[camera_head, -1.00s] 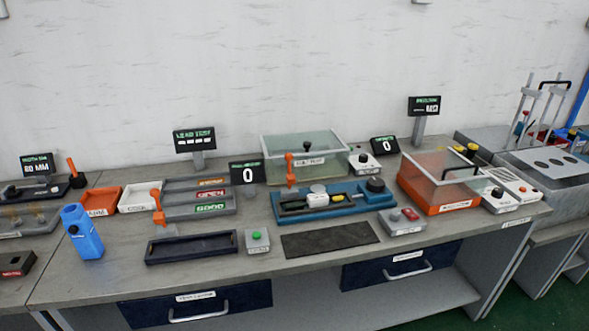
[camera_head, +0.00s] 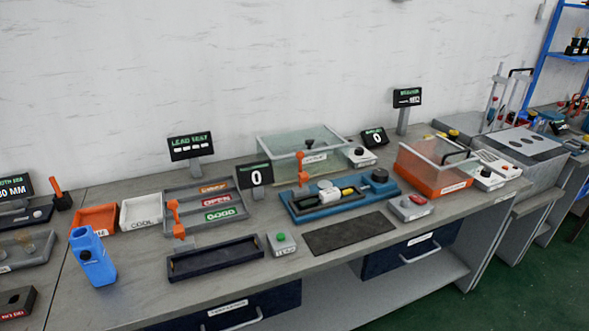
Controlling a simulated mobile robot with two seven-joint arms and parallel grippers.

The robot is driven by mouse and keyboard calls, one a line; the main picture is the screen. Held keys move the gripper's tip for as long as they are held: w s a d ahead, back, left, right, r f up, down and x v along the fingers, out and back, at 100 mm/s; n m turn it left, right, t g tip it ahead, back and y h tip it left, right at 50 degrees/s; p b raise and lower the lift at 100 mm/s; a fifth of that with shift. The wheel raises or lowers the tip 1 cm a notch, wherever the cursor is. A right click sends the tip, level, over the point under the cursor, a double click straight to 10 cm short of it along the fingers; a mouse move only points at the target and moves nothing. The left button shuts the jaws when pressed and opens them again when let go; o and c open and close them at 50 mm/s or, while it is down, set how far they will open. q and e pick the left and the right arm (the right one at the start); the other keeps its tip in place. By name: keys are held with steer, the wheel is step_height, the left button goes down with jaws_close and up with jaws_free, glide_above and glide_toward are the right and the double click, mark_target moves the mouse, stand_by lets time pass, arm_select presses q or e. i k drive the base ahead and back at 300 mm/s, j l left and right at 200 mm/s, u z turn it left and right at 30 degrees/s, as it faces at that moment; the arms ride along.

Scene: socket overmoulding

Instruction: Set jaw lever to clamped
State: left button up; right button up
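One orange lever (camera_head: 301,168) rises upright at the back left of the blue fixture (camera_head: 296,210), which holds a white block (camera_head: 329,194) and a dark piece with a yellow part. I cannot tell which is the jaw lever, and no clamped marking is readable. Neither gripper is in view.
A clear-lidded bin (camera_head: 303,146) stands behind the fixture and an orange bin (camera_head: 432,178) to its right. In front lie a black mat (camera_head: 348,233), a dark tray (camera_head: 215,259) and a green-button box (camera_head: 281,244). A blue bottle (camera_head: 93,258) stands at left.

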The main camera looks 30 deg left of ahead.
mark_target(303, 177)
steer(key=k+j+z, duration=0.1)
steer(key=j, duration=0.3)
steer(key=k+j+z, duration=0.1)
steer(key=k+j, duration=0.5)
steer(key=j, duration=0.2)
steer(key=k+j, duration=0.2)
steer(key=j, duration=0.2)
steer(key=k+j, duration=0.25)
steer(key=j, duration=0.2)
steer(key=k+j, duration=0.25)
steer(key=j, duration=0.15)
steer(key=k+j, duration=0.25)
steer(key=j, duration=0.2)
steer(key=z, duration=1.35)
steer(key=i, duration=2.45)
